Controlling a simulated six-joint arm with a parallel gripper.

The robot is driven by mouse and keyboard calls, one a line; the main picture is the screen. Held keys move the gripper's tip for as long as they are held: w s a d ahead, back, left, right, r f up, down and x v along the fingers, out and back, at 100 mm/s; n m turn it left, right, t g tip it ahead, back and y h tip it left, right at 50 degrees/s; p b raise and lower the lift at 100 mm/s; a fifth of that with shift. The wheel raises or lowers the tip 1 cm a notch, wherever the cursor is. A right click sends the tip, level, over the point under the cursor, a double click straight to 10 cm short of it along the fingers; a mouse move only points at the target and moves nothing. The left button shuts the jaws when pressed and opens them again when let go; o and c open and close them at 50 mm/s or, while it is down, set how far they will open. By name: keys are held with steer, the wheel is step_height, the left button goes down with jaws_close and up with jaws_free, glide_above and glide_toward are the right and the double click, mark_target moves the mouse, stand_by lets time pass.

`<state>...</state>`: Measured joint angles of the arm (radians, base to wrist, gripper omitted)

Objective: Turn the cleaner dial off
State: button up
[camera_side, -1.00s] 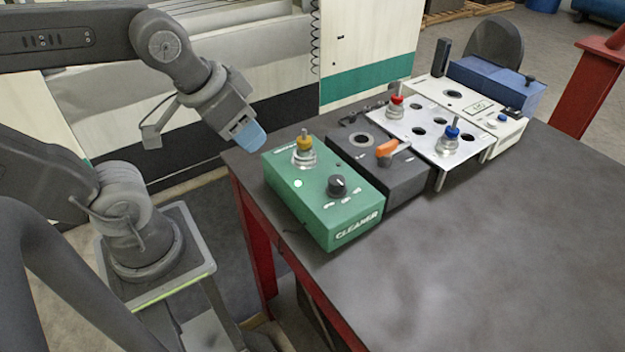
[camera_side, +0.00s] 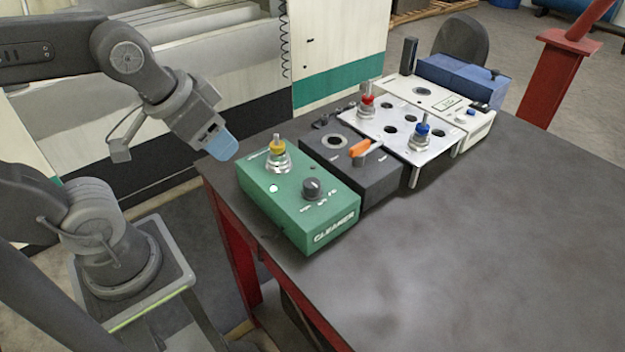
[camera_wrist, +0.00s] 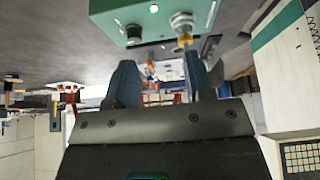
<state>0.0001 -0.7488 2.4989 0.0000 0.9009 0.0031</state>
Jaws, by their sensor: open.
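The green cleaner box (camera_side: 285,222) stands at the table's left corner, marked CLEANER on its front. Its black dial (camera_side: 313,188) is on top near the front, and a yellow-topped metal part (camera_side: 278,155) stands toward its back. A small light on top glows pale. My gripper (camera_side: 222,146) is left of and above the box, apart from it and empty. In the wrist view the two blue fingers (camera_wrist: 160,82) are spread apart, and the green box (camera_wrist: 170,18) shows at the top with the dial (camera_wrist: 134,34) and yellow-topped part (camera_wrist: 184,40). I cannot read the dial's setting.
A dark box with an orange lever (camera_side: 360,148) sits right beside the cleaner box. Beyond it are a metal plate with red (camera_side: 367,98) and blue (camera_side: 423,130) topped parts, a white box (camera_side: 484,120) and a blue box (camera_side: 470,80). The table's front right (camera_side: 460,260) is clear.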

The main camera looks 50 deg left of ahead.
steer(key=shift+o, duration=0.8)
steer(key=shift+w+d+r+m, duration=0.1)
steer(key=shift+w+r+m, duration=0.05)
steer(key=shift+w+m, duration=0.15)
steer(key=w+d+m+g, duration=0.1)
steer(key=w+m, duration=0.1)
steer(key=m, duration=0.1)
steer(key=w+d+r+m+g, duration=0.1)
steer(key=w+m, duration=0.1)
steer(key=w+d+r+m+g, duration=0.1)
steer(key=w+m, duration=0.1)
steer(key=m, duration=0.1)
steer(key=shift+w+r+m, duration=0.25)
steer(key=shift+w+m, duration=0.05)
steer(key=shift+w, duration=0.1)
steer(key=m+g, duration=0.3)
steer(key=m, duration=0.4)
glide_toward(312, 182)
step_height(312, 182, down, 9)
steer(key=shift+s+f, duration=0.15)
steer(key=shift+f, duration=0.05)
steer(key=c, duration=0.9)
